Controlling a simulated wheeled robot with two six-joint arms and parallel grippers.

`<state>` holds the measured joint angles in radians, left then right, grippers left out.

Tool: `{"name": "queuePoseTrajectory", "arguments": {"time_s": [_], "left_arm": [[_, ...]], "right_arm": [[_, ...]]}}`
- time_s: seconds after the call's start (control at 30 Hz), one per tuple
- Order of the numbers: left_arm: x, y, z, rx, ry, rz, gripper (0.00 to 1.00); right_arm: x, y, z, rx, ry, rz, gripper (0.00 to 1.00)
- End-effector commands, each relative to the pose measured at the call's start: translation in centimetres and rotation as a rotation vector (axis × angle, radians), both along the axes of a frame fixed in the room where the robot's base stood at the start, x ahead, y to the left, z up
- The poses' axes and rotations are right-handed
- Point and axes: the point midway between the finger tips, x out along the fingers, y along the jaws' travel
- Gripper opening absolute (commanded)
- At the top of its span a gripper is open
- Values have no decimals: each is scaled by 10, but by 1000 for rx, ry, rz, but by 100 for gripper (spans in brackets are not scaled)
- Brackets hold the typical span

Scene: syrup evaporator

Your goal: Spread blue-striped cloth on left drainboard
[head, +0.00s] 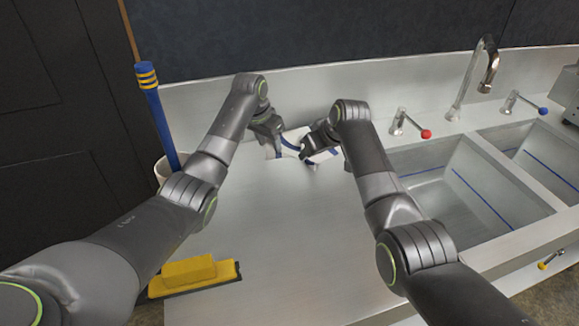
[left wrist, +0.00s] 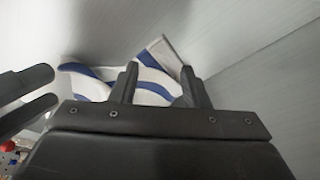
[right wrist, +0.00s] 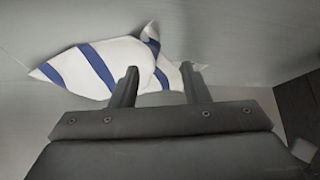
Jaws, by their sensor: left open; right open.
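A white cloth with blue stripes (head: 318,157) lies crumpled on the left drainboard (head: 270,235), close to the back wall. My left gripper (head: 277,150) is open at the cloth's left side. In the left wrist view the cloth (left wrist: 90,78) shows folded beyond and between the open fingers (left wrist: 158,90). My right gripper (head: 308,157) is open at the cloth's right part. In the right wrist view the cloth (right wrist: 100,65) spreads behind the open fingers (right wrist: 158,88), with one corner raised. My grippers hide part of the cloth in the head view, and I cannot tell whether the fingers touch it.
A yellow block on a dark base (head: 192,274) lies at the drainboard's left front edge. A blue-handled tool (head: 158,115) stands in a white bucket (head: 162,170) at the left. Sink basins (head: 455,185) and taps (head: 408,125) are at the right. The drainboard's middle is clear.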

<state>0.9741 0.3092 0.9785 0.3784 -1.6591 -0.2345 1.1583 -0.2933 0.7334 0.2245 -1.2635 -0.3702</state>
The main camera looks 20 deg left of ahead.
Motion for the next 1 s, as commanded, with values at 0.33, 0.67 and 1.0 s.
{"name": "queuePoseTrajectory", "arguments": {"time_s": [0.33, 0.67, 1.0], "left_arm": [[0, 0, -23, -1, -1, 0, 42], [0, 0, -26, 0, -1, 0, 42], [0, 0, -26, 0, -1, 0, 42]], "right_arm": [[0, 0, -23, 0, 0, 1, 42], [0, 0, -26, 0, 0, 1, 42], [0, 0, -29, -1, 1, 0, 42]]}}
